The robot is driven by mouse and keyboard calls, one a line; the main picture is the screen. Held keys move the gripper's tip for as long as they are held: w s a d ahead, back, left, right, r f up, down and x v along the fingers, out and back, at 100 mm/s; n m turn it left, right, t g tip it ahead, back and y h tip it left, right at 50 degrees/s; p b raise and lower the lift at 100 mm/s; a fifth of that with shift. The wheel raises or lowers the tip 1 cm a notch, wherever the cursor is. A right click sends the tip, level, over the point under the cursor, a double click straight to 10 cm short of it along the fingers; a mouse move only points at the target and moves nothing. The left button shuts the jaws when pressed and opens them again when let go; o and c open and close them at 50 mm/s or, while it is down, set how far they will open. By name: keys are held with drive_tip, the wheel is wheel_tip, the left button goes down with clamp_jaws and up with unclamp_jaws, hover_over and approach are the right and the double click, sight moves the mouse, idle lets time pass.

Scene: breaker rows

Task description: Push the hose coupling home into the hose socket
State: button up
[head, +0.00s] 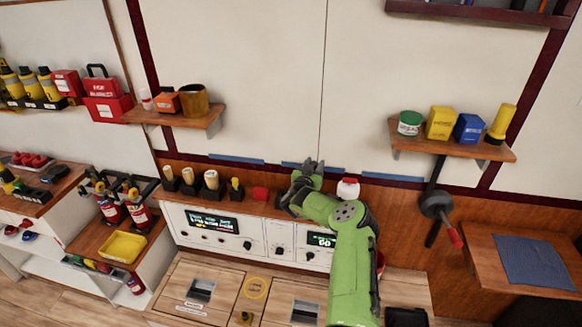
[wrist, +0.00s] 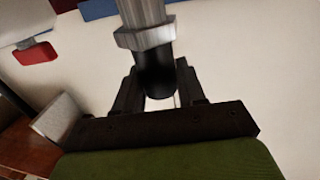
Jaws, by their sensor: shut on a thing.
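My green arm reaches up the middle of the head view, and its dark gripper (head: 308,172) is in front of the wall just above the console. In the wrist view my gripper (wrist: 158,78) is shut on the hose coupling (wrist: 146,36), a silver ribbed piece with a wider faceted collar and a black rounded end between the fingers. The coupling runs out past the top edge of that view. I cannot pick out the hose socket in either view, nor tell whether the coupling touches it.
Below my gripper is a white console (head: 225,232) with displays and knobs. A small shelf (head: 207,119) is at left and another shelf (head: 460,147) at right. A black lever with a red end (head: 436,205) is on the wall to the right. The wall around my gripper is mostly bare.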

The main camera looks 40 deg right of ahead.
drive_tip(key=shift+a, duration=0.15)
wheel_tip(320, 180, down, 6)
drive_tip(key=b, duration=0.4)
idle(0.9)
drive_tip(key=shift+f+b, duration=1.85)
drive_tip(key=shift+f, duration=0.65)
drive_tip(key=o, duration=1.3)
drive_tip(key=p+v, duration=0.5)
drive_tip(key=v, duration=1)
drive_tip(key=shift+s+a, duration=0.2)
drive_tip(key=shift+a, duration=0.1)
